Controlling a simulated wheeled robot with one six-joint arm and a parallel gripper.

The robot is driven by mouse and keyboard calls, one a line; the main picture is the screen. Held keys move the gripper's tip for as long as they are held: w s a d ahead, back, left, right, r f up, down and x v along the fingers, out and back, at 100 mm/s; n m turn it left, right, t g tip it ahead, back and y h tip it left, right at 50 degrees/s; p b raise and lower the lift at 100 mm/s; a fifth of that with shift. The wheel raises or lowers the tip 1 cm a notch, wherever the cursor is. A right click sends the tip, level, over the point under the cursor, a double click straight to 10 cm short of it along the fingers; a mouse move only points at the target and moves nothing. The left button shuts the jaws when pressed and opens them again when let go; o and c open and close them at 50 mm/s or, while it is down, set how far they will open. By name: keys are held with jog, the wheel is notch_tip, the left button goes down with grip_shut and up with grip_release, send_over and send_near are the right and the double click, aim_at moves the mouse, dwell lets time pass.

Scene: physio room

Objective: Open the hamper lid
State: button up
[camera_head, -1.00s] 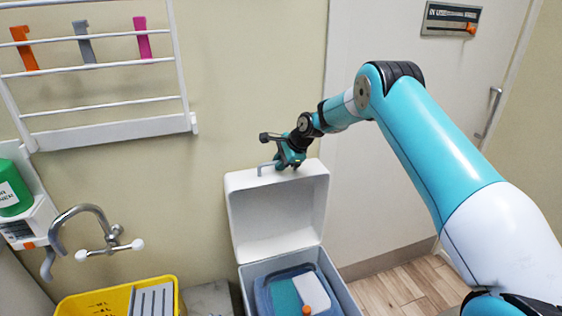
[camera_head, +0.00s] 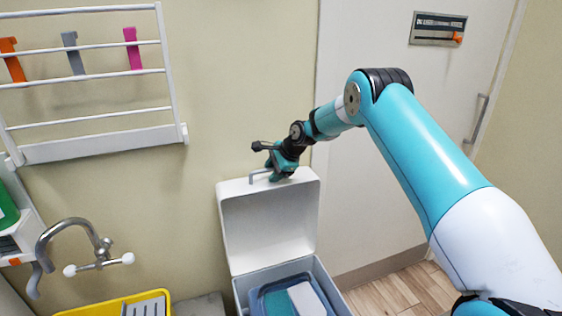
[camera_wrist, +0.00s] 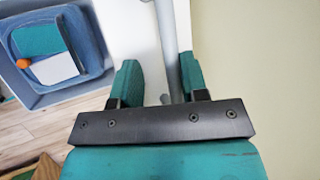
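The white hamper lid (camera_head: 268,222) stands upright, open against the wall side, with its inner face toward me. A grey bar handle (camera_head: 262,176) is at the lid's top edge. The hamper body (camera_head: 334,284) below is open at the top. My gripper (camera_head: 279,170) is at the lid's top edge beside the handle. In the wrist view, my gripper's fingers (camera_wrist: 160,82) are apart, with the handle bar (camera_wrist: 167,45) between them, close to the right finger and clear of the left one.
Inside the hamper is a blue bin (camera_head: 267,297) holding a teal item and a white one. A wall tap (camera_head: 98,245) and a yellow tub (camera_head: 85,312) are at the left. A wall rack (camera_head: 100,157) hangs above. A door (camera_head: 385,190) is behind my arm.

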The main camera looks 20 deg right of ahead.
jog(key=b+v, duration=0.3)
jog(key=v, duration=1.4)
jog(key=shift+f, duration=0.1)
jog(key=s+a+r+n+g, duration=0.1)
jog(key=s+a+r+n, duration=0.1)
jog(key=s+a+n, duration=0.45)
jog(key=s+a+r+n+g, duration=0.1)
jog(key=s+a+r+n, duration=0.25)
jog(key=s+a, duration=0.55)
jog(key=s+a+f+n+g, duration=0.1)
jog(key=s+a+f+n, duration=0.1)
jog(key=s+n, duration=0.5)
jog(key=s+a+f+n+g, duration=0.2)
jog(key=s+n, duration=0.6)
jog(key=s, duration=1)
jog(key=shift+s+a, duration=0.2)
jog(key=shift+a, duration=0.95)
